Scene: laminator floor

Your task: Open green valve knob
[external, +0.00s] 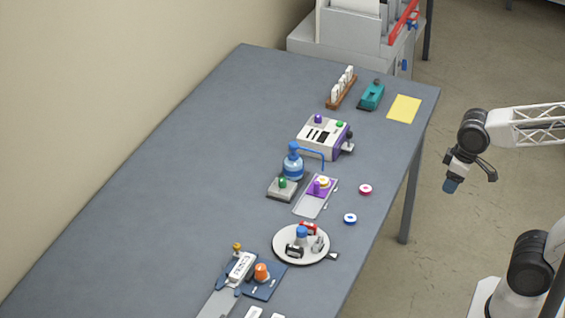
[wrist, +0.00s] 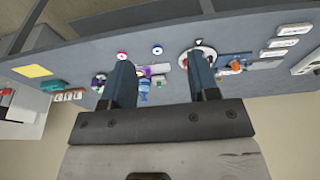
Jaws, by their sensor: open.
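A small green knob (external: 282,182) sits on a low grey block (external: 283,191) at the middle of the table. The block stands just in front of a blue bottle (external: 292,165) with a thin blue tube. A second, smaller green knob (external: 340,124) is on top of a white and purple machine (external: 318,139). My gripper (external: 470,180) is open and empty, beyond the table's right edge and well away from both knobs. In the wrist view my gripper (wrist: 162,78) has its two dark fingers apart; the bottle (wrist: 144,88) shows between them, and the green knobs are too small to make out.
The table's left side is clear.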

